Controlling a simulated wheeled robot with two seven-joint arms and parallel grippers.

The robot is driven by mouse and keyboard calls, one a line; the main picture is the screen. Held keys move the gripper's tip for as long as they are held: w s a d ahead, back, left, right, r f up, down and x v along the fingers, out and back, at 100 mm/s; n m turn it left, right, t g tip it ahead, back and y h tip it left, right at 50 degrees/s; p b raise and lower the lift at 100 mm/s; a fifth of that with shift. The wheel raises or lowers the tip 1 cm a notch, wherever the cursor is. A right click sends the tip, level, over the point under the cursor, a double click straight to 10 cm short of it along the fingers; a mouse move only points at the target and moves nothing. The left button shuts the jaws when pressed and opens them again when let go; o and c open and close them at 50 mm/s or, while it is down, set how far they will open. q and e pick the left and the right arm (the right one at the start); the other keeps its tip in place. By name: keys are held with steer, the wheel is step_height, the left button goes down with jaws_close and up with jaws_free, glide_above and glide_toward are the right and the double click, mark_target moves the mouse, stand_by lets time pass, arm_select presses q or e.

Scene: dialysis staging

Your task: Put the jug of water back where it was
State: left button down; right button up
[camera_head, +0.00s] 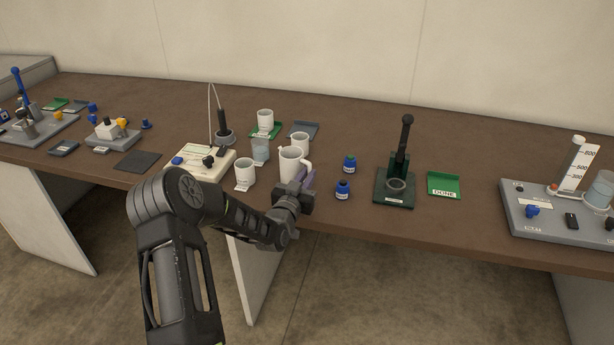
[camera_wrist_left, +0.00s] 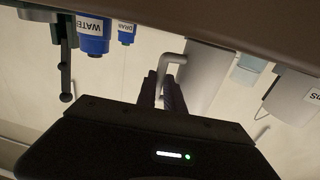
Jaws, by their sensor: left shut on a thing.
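My left gripper (camera_head: 304,178) is shut on the handle of a white jug (camera_head: 289,163) at the front edge of the table. In the left wrist view, which is upside down, the fingers (camera_wrist_left: 163,90) close around the handle of this jug (camera_wrist_left: 204,72). The jug is upright; I cannot tell whether it touches the table, and no label shows on it. Other white jugs stand close by: one at the left (camera_head: 244,172), one behind (camera_head: 300,141), and one on a green tray (camera_head: 265,117). My right gripper is not in view.
A clear cup (camera_head: 260,150) stands behind the held jug. Two blue bottles (camera_head: 343,189) (camera_head: 349,164) stand to its right, before a dark green stand (camera_head: 394,190) and a green DONE tray (camera_head: 444,186). An empty grey tray (camera_head: 302,129) lies behind. A cream device (camera_head: 196,163) is left.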

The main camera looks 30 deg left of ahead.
arm_select(q)
steer(key=shift+f, duration=0.15)
steer(key=c, duration=1.5)
jaws_free()
steer(key=shift+o, duration=0.2)
steer(key=shift+r, duration=0.25)
steer(key=b+v, duration=0.1)
steer(key=v, duration=1.1)
steer(key=shift+b, duration=0.35)
steer(key=shift+f, duration=0.2)
